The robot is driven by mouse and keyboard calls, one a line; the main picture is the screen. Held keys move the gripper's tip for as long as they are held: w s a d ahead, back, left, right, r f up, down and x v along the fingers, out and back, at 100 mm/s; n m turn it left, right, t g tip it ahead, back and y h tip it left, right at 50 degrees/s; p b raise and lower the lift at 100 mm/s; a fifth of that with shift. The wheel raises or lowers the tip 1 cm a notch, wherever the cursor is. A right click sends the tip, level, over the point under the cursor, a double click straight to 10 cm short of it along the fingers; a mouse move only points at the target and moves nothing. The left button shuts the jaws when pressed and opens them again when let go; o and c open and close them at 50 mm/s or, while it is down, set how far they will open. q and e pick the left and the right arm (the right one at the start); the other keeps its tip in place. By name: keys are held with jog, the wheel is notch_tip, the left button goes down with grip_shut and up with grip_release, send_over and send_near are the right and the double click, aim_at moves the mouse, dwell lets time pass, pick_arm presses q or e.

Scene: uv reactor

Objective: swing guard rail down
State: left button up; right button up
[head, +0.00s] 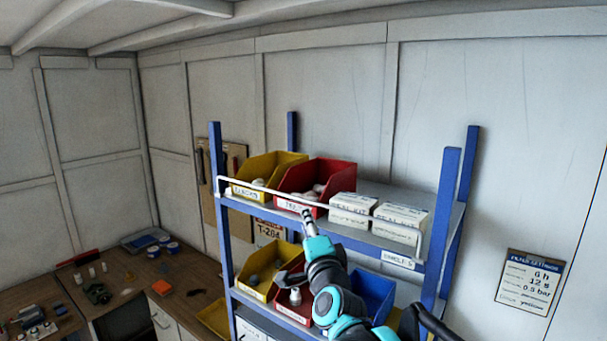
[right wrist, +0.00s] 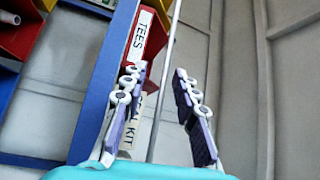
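The guard rail (head: 262,190) is a thin white bar along the front of the upper shelf, standing above the shelf edge in front of the bins and boxes. My right gripper (head: 306,213) is at the middle of the rail, in front of the red bin. In the right wrist view the rail (right wrist: 163,85) runs between the two spread fingers of my right gripper (right wrist: 160,100). Gaps show on both sides, so it is not clamped. The rail's lower part is hidden by my gripper's body. My left gripper is not in view.
The upper shelf holds a yellow bin (head: 265,172), a red bin (head: 318,178) and white seal kit boxes (head: 352,208). Blue posts (head: 446,215) frame the rack. More bins, including a blue one (head: 375,292), sit below. A cluttered workbench (head: 185,297) stands left.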

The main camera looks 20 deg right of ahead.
aim_at(303, 201)
jog(key=shift+m+h, duration=0.3)
jog(key=shift+h, duration=0.1)
jog(key=w, duration=0.2)
jog(key=w+r+p, duration=0.1)
jog(key=w, duration=0.2)
jog(key=w+d+r+p, duration=0.1)
jog(key=w, duration=0.2)
jog(key=shift+w+d+r, duration=0.1)
jog(key=shift+w+r, duration=0.05)
jog(key=shift+w, duration=0.1)
jog(key=shift+s, duration=0.1)
grip_shut()
